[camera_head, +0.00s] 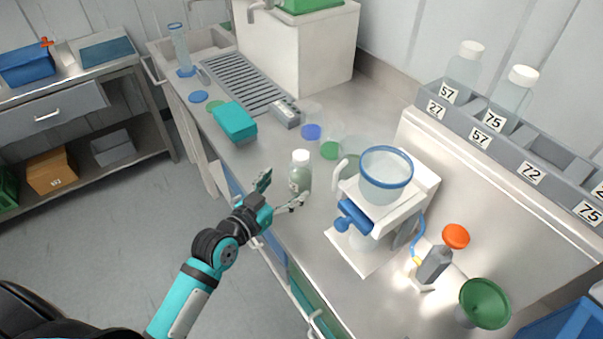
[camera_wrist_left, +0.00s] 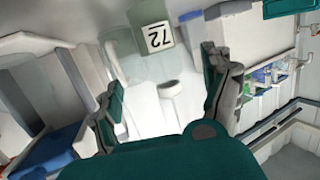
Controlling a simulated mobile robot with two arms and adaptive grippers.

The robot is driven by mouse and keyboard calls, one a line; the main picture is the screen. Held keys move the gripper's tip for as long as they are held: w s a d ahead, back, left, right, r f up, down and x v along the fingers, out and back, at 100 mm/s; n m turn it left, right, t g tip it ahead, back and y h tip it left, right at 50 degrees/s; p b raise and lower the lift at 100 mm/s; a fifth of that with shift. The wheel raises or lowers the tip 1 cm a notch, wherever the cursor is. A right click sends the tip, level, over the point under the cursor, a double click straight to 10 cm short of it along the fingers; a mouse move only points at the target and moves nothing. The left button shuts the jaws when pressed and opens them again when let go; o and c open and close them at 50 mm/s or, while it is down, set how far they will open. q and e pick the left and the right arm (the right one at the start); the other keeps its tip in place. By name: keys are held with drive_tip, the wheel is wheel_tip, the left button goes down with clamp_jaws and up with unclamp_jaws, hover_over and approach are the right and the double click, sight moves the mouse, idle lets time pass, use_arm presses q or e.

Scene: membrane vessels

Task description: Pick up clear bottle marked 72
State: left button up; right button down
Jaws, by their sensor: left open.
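A clear bottle with a white cap (camera_head: 301,158) stands upright on the bench, left of the white apparatus. In the left wrist view a label reading 72 (camera_wrist_left: 158,37) shows on a clear, greenish bottle body (camera_wrist_left: 146,16), ahead of the fingers. My left gripper (camera_head: 283,189) is open and empty, its fingers spread just in front of the bottle at its lower left. The left wrist view shows the two fingers (camera_wrist_left: 165,95) apart with nothing held between them. My right gripper is not in view.
A white apparatus with a blue-rimmed clear vessel (camera_head: 386,172) stands close right of the bottle. A grey rack (camera_head: 510,160) holds two capped bottles and numbered labels, including 72. A teal box (camera_head: 235,121) sits behind, near the bench edge. A green funnel (camera_head: 486,303) stands at front right.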

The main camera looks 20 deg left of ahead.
sight(301, 170)
use_arm(q)
drive_tip(key=shift+x, duration=1.2)
drive_tip(key=shift+w+d+r+p, duration=0.1)
drive_tip(key=shift+w+r+p, duration=0.05)
drive_tip(key=shift+w+p, duration=0.2)
drive_tip(key=x, duration=0.1)
drive_tip(key=p+x, duration=0.1)
drive_tip(key=x, duration=0.1)
drive_tip(key=shift+w+r, duration=0.15)
drive_tip(key=shift+w, duration=0.2)
drive_tip(key=shift+w+d+f, duration=0.15)
drive_tip(key=shift+w+f, duration=0.05)
drive_tip(key=shift+w, duration=0.25)
drive_tip(key=shift+s, duration=0.1)
drive_tip(key=shift+c, duration=1)
drive_tip(key=c, duration=1.2)
drive_tip(key=shift+r, duration=0.1)
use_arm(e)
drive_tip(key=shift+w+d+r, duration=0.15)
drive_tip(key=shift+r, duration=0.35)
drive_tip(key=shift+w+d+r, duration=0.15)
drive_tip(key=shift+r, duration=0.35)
use_arm(q)
drive_tip(key=shift+r, duration=0.1)
